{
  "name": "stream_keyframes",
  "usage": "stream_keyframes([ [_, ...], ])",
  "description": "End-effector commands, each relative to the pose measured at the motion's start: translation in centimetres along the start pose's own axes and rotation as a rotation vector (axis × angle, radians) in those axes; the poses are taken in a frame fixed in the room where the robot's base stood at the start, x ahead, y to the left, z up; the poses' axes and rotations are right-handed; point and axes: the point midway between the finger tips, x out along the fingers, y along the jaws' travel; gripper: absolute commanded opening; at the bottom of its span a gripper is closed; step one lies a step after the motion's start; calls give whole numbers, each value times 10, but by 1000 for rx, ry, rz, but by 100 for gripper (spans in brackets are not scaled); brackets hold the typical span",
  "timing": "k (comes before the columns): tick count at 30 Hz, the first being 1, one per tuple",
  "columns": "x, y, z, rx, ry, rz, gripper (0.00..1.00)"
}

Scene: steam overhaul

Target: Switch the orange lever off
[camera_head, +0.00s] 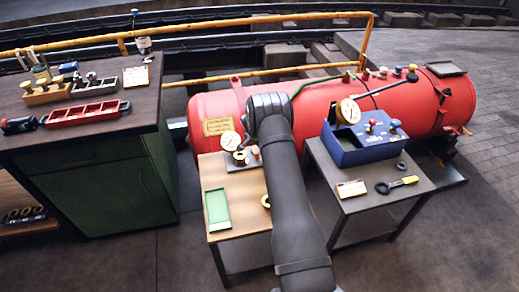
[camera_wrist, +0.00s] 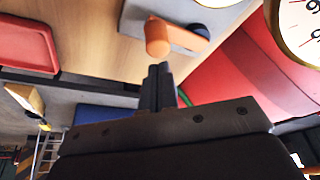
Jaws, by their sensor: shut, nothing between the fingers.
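The orange lever (camera_wrist: 186,38) shows close up in the wrist view, a short arm with a rounded end, mounted on a grey plate (camera_wrist: 135,17). My gripper (camera_wrist: 158,70) is shut and empty, its fingertips right by the lever's rounded end; I cannot tell whether they touch. In the head view a small orange part (camera_head: 256,152) shows beside the gauge (camera_head: 231,141) on the middle bench. My arm hides the gripper there.
A white-faced gauge (camera_wrist: 300,28) is near at the right of the wrist view. In the head view, a red boiler (camera_head: 315,97) lies behind the benches. A blue box (camera_head: 362,150) with knobs stands right; a green tray (camera_head: 217,209) lies on the middle bench.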

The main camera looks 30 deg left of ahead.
Motion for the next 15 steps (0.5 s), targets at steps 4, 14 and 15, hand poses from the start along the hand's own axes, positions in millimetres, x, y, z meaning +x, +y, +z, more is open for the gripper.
stream_keyframes([
  [4, 9, 7, -27, 4, 3, -1, 0],
  [14, -56, 0, -26, 0, 4, -4, 0],
  [15, -63, 0, -26, 0, 3, -3, 0],
])
